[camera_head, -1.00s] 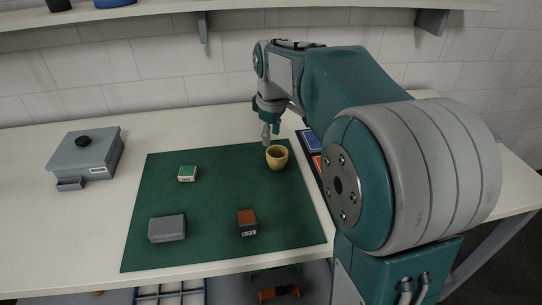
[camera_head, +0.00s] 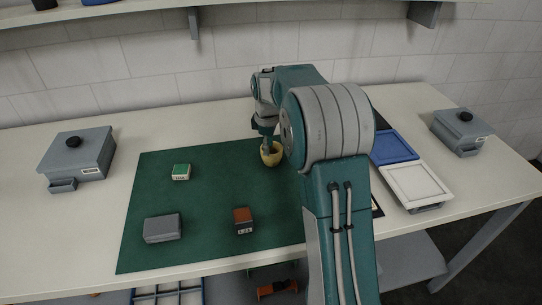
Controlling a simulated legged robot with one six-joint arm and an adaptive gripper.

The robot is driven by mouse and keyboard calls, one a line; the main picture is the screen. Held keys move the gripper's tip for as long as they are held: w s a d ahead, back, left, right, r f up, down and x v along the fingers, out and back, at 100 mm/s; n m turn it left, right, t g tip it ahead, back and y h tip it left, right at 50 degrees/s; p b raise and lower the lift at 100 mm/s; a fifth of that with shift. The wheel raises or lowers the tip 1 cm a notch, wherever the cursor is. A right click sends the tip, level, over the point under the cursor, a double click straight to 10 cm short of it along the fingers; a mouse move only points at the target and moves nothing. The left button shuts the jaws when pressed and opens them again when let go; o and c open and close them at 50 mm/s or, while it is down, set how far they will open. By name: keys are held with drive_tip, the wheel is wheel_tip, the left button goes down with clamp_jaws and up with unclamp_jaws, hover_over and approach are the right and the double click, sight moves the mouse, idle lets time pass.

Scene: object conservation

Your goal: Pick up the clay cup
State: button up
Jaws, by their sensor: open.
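The clay cup (camera_head: 271,158) is a small yellowish cup standing upright on the green mat (camera_head: 205,215), near its far right part. My gripper (camera_head: 266,145) points down at the cup's rim, with its fingertips overlapping the cup's far left side in the picture. It is open. I cannot tell whether a finger is inside the cup or behind it, or whether it touches. My arm covers the area just right of the cup.
Grey lidded boxes stand left (camera_head: 78,156) and right (camera_head: 462,131). Blue (camera_head: 392,147) and white (camera_head: 416,187) trays lie right of my arm. A shelf (camera_head: 150,9) hangs above.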

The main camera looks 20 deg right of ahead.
wheel_tip(320, 180, down, 4)
drive_tip(key=shift+s+d+f, duration=0.1)
clamp_jaws()
idle(0.4)
